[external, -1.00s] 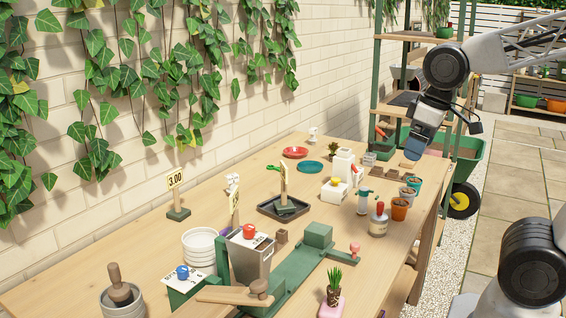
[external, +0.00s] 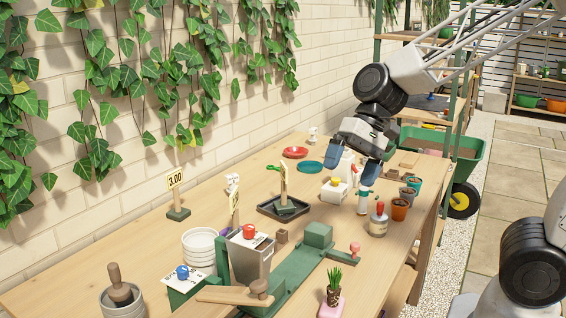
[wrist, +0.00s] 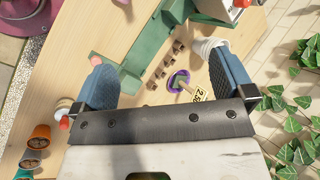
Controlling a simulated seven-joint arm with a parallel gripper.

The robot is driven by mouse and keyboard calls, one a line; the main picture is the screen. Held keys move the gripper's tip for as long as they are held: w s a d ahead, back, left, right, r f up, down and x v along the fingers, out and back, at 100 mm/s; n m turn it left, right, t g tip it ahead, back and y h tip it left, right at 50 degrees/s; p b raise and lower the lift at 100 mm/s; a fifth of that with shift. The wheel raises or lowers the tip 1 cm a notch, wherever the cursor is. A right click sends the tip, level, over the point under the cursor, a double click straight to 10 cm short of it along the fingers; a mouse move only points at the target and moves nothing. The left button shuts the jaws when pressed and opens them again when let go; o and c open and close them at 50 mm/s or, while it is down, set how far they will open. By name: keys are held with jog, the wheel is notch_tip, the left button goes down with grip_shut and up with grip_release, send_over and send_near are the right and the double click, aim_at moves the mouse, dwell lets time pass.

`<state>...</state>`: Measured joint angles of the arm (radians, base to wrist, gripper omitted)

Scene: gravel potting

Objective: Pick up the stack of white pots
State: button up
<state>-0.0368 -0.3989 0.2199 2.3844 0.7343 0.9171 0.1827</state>
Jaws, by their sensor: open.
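The stack of white pots (external: 203,246) stands upright on the near left part of the table, close beside the green and metal hopper device. In the wrist view the white pots (wrist: 207,46) show near the top, just beyond the right finger, which may hide part of them. My gripper (external: 352,163) is open and empty. It hangs above the far part of the table, well away from the stack, near the white bottle and the spray bottle. In the wrist view the gripper (wrist: 165,72) shows its two blue fingers spread wide.
The metal hopper (external: 250,252) and a green rail (external: 297,268) stand right of the stack. A pot with a wooden tamper (external: 122,297) is at the near left. Price signs (external: 177,196), a dark tray (external: 283,209) and small planted pots (external: 400,208) occupy the table. The ivy-covered wall runs along the left.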

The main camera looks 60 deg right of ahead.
jog(key=w+a+f+m+t+y, duration=0.1)
jog(key=w+a+f+m+y, duration=0.15)
jog(key=w+a+m, duration=0.35)
jog(key=w+a+f+m+t+y, duration=0.1)
jog(key=w+f+m+y, duration=0.2)
jog(key=w, duration=0.5)
jog(key=m+t+h, duration=0.1)
jog(key=m+t, duration=0.4)
jog(key=m, duration=0.5)
send_near(204, 238)
jog(key=a, duration=0.1)
jog(key=a+r, duration=0.1)
jog(key=a, duration=0.1)
jog(key=s+a+r, duration=0.1)
jog(key=shift+a, duration=0.15)
jog(key=shift+x, duration=1.25)
jog(key=shift+a+f, duration=0.1)
jog(key=shift+f, duration=0.05)
jog(key=shift+x, duration=2.5)
jog(key=shift+f, duration=0.1)
jog(key=c, duration=0.9)
